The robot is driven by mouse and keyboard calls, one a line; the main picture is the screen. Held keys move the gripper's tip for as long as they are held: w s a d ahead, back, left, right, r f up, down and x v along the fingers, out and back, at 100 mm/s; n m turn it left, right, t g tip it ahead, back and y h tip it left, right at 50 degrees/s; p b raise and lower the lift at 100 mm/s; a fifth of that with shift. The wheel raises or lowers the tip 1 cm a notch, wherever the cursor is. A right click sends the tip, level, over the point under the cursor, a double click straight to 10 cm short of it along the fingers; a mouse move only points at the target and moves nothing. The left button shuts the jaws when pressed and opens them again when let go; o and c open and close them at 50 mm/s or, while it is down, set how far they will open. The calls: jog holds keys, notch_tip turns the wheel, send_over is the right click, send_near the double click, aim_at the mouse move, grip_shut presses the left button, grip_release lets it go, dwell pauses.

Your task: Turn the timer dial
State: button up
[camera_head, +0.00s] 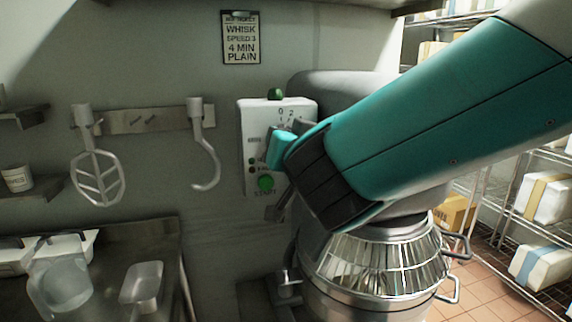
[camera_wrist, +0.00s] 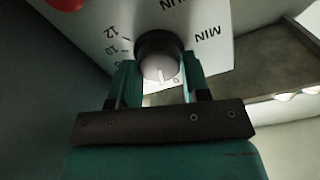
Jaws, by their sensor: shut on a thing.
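The timer dial (camera_wrist: 158,52) is a dark round knob with a grey face on a white panel. "MIN" and the numbers 12 and 10 show around it in the wrist view, upside down. A pale pointer line on the knob faces my palm, near a partly hidden digit. My gripper (camera_wrist: 160,72) is shut on the dial, one teal finger on each side. In the head view my gripper (camera_head: 281,150) is at the white control panel (camera_head: 250,125) of the mixer and hides the dial.
A wall card (camera_head: 241,38) reads whisk, speed 3, 4 min, plain. A green button (camera_head: 265,183) is low on the panel. A whisk-like beater (camera_head: 97,178) and a hook (camera_head: 207,160) hang at left. The mixer's wire-guarded bowl (camera_head: 385,262) stands below my arm.

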jog(key=m+b, duration=0.2)
jog(key=b, duration=0.2)
jog(key=f+m+b, duration=0.1)
jog(key=m+b, duration=0.1)
jog(key=b, duration=0.2)
jog(key=shift+d, duration=0.1)
jog(key=m+b, duration=0.1)
jog(key=b, duration=0.1)
jog(key=m+b, duration=0.1)
jog(key=shift+r+b, duration=0.25)
jog(key=shift+b, duration=0.1)
jog(key=shift+r, duration=0.1)
jog(key=shift+r+m, duration=0.1)
jog(key=shift+m, duration=0.2)
jog(key=o, duration=0.9)
